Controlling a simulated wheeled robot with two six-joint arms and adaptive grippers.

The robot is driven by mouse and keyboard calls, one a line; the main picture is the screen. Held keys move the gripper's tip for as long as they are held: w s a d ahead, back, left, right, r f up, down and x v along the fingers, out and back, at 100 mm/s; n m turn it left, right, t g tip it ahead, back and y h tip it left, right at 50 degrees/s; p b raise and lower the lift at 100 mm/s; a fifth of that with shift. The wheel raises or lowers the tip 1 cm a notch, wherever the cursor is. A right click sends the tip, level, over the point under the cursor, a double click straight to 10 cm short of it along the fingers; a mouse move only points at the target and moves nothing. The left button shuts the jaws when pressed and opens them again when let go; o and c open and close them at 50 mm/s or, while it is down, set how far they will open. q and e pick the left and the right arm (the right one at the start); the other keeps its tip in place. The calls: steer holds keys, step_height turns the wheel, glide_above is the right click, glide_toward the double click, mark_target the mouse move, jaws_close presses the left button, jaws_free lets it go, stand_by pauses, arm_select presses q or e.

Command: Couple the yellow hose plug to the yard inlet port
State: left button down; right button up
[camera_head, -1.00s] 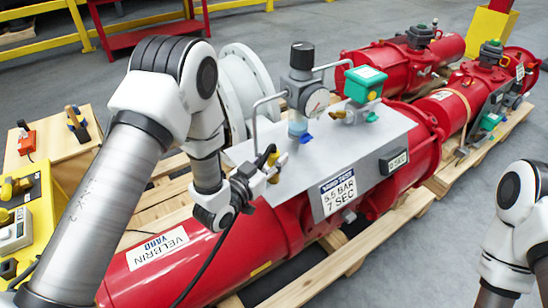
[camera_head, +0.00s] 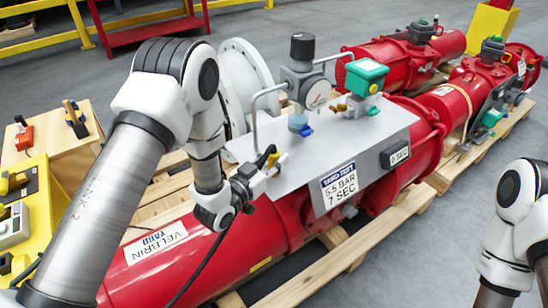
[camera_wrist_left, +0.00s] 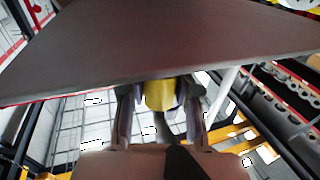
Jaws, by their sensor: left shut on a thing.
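My left gripper (camera_head: 270,165) is shut on the yellow hose plug, at the near left edge of the grey panel on the red actuator. In the left wrist view, the yellow plug (camera_wrist_left: 160,93) sits between the two fingers of the left gripper (camera_wrist_left: 160,102), its front end at the underside of a dark plate. A dark hose (camera_head: 208,258) hangs from the gripper over the red cylinder. I cannot make out the yard inlet port, and I cannot tell whether the plug is seated in it. My right gripper is out of view; only part of that arm shows at the right.
The panel (camera_head: 291,172) carries a pressure regulator with gauge (camera_head: 317,94) and a green-topped box (camera_head: 366,78). The red actuator (camera_head: 180,270) rests on a wooden pallet (camera_head: 395,222). A yellow case (camera_head: 40,180) and wooden bench (camera_head: 75,150) stand left. Grey floor is free at right.

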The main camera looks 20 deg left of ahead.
arm_select(q)
steer(key=shift+f, duration=0.15)
steer(key=c, duration=0.7)
jaws_free()
steer(key=shift+c, duration=0.2)
steer(key=shift+s, duration=0.1)
steer(key=v, duration=1.1)
steer(key=shift+s+a, duration=0.15)
steer(key=shift+s, duration=0.25)
